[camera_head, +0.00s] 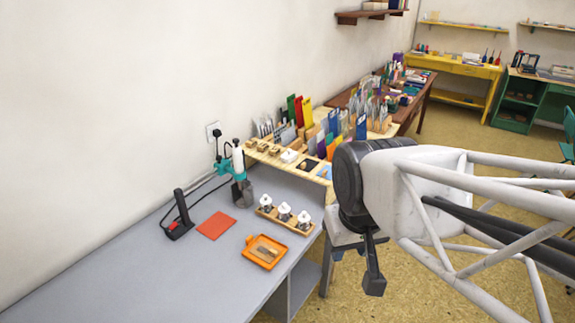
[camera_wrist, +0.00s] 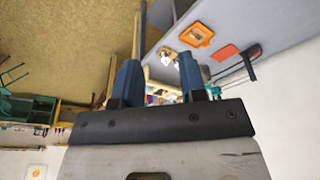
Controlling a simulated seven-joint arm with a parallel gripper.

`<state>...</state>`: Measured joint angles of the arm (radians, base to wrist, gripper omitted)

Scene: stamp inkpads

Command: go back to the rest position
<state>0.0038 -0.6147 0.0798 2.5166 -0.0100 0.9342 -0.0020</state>
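My gripper (camera_head: 371,275) hangs off the right edge of the grey desk, over the yellowish floor, apart from everything on the desk. In the wrist view my gripper (camera_wrist: 158,70) shows two dark blue fingers with a clear gap between them, and nothing is held there. The orange tray (camera_head: 264,252) lies on the desk and holds a small brownish piece. A wooden rack with white-topped stamps (camera_head: 284,211) stands behind it. A red flat pad (camera_head: 216,225) lies to the left. The orange tray (camera_wrist: 196,36) and red pad (camera_wrist: 228,52) also show upside down in the wrist view.
The grey desk (camera_head: 150,280) is bare at its front left. A black device with a cable (camera_head: 178,222) and a teal-and-white tool (camera_head: 239,172) stand near the wall. A wooden shelf unit crowded with cards and tools (camera_head: 310,140) stands behind. Open floor lies to the right.

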